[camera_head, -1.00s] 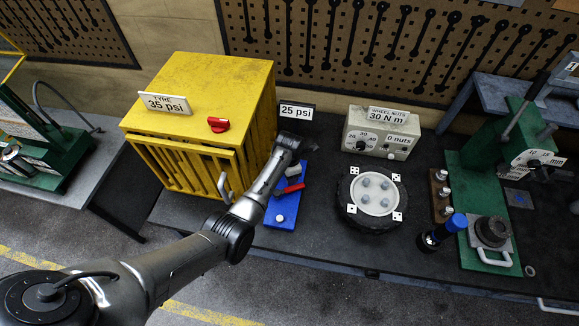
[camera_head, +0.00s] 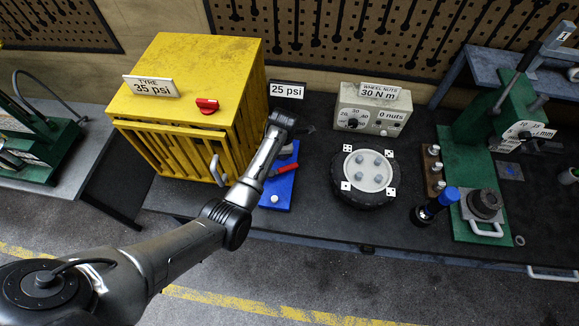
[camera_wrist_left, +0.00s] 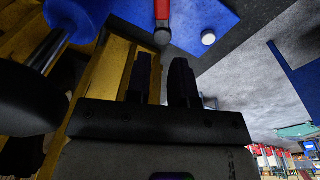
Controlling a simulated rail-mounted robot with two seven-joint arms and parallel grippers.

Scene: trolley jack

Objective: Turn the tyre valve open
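A red knob (camera_head: 207,105) sits on top of the yellow cage (camera_head: 215,68), beside its "TYRE 35 psi" plate (camera_head: 151,87). A red lever (camera_head: 286,169) lies over a blue board (camera_head: 277,190) right of the cage; the frames do not label which is the tyre valve. My left arm reaches over the board's left side, and its fingers are hidden in the head view. In the left wrist view my left gripper (camera_wrist_left: 161,62) is open, with nothing between its fingers. The red lever's end (camera_wrist_left: 162,34) shows just beyond the fingertips. My right gripper is not in view.
A white knob (camera_head: 274,199) is on the blue board's front. A "25 psi" sign (camera_head: 287,90) stands behind it. The bench front near the tyre is clear.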

